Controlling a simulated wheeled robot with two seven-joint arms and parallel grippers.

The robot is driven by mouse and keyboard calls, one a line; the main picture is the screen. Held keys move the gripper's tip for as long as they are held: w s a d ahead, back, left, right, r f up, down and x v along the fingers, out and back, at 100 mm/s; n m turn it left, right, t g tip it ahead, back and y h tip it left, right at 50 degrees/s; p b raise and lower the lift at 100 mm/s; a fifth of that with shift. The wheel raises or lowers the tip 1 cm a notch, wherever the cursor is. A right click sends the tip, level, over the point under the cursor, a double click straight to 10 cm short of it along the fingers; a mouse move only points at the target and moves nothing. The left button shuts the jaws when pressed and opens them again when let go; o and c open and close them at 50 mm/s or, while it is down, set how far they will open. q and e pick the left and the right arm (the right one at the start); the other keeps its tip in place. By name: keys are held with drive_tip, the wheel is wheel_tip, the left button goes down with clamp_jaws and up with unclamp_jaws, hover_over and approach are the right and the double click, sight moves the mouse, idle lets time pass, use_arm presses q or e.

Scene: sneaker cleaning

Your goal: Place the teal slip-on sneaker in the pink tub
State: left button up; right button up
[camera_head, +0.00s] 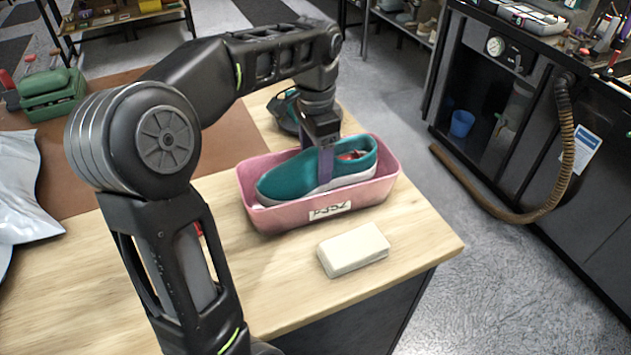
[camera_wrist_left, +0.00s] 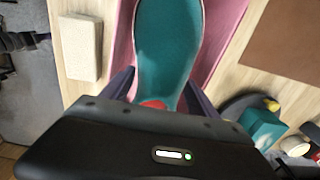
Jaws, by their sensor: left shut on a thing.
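The teal slip-on sneaker (camera_head: 293,178) with a white sole lies lengthwise within the pink tub (camera_head: 270,216), toe to the left. It also shows in the left wrist view (camera_wrist_left: 168,45), with the pink tub (camera_wrist_left: 226,28) around it. My left gripper (camera_head: 327,168) reaches down from above and is shut on the sneaker near its opening. In the left wrist view its fingers (camera_wrist_left: 158,92) stand on either side of the shoe. Whether the sole touches the tub floor is hidden. My right gripper is not in view.
A cream block (camera_head: 352,249) lies on the wooden table (camera_head: 425,235) in front of the tub. A dark and teal object (camera_head: 287,112) stands behind the tub. A silvery bag (camera_head: 22,190) and green box (camera_head: 52,97) are at left. The table's right edge is close to the tub.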

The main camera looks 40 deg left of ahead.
use_arm(q)
drive_tip(key=shift+f, duration=2.25)
drive_tip(key=shift+f, duration=0.1)
drive_tip(key=o, duration=1.4)
drive_tip(key=shift+o, duration=0.2)
